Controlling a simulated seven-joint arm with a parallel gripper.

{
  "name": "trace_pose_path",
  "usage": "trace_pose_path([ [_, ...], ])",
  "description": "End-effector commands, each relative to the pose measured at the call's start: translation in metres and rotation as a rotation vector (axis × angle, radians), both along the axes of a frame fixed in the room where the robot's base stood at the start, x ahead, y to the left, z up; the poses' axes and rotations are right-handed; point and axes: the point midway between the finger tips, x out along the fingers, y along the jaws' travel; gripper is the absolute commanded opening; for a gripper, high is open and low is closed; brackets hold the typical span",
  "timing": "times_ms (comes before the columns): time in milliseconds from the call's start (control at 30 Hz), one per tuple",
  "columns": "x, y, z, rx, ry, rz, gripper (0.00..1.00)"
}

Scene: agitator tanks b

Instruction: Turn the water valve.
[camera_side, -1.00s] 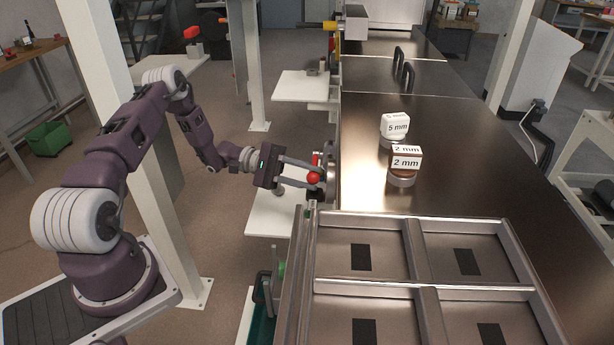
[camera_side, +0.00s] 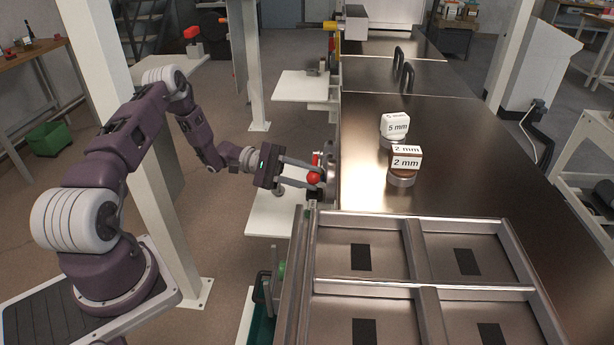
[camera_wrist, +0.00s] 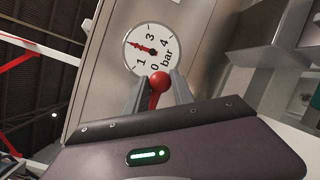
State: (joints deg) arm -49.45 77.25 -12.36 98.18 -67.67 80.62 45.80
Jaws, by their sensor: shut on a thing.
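The water valve handle shows as a red ball knob (camera_side: 313,178) at the left side of the steel bench. In the wrist view the red knob (camera_wrist: 160,80) and its short red stem sit between my two fingers. My gripper (camera_side: 314,175) reaches it from the left and is shut on it. In the wrist view my gripper (camera_wrist: 157,88) has a grey finger on each side of the knob. A round white pressure gauge (camera_wrist: 152,51) marked in bar is just beyond the knob. Its red needle points between 1 and 3, near 2. The valve body is mostly hidden.
A steel tray with compartments (camera_side: 410,289) stands at the front right of the bench. Two blocks marked 2 mm (camera_side: 406,161) and 5 mm (camera_side: 396,126) stand on the bench top. A white shelf (camera_side: 272,215) lies below my gripper. A white post (camera_side: 150,170) stands behind my arm.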

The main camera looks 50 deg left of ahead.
Motion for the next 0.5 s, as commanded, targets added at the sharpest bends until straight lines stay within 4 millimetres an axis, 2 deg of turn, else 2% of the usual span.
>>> trace_pose_path([
  [267, -0.0004, 0.0007, -0.001, -0.004, 0.012, 0.002, 0.0],
  [500, -0.0002, 0.001, 0.0078, -0.069, 0.076, 0.002, 0.0],
])
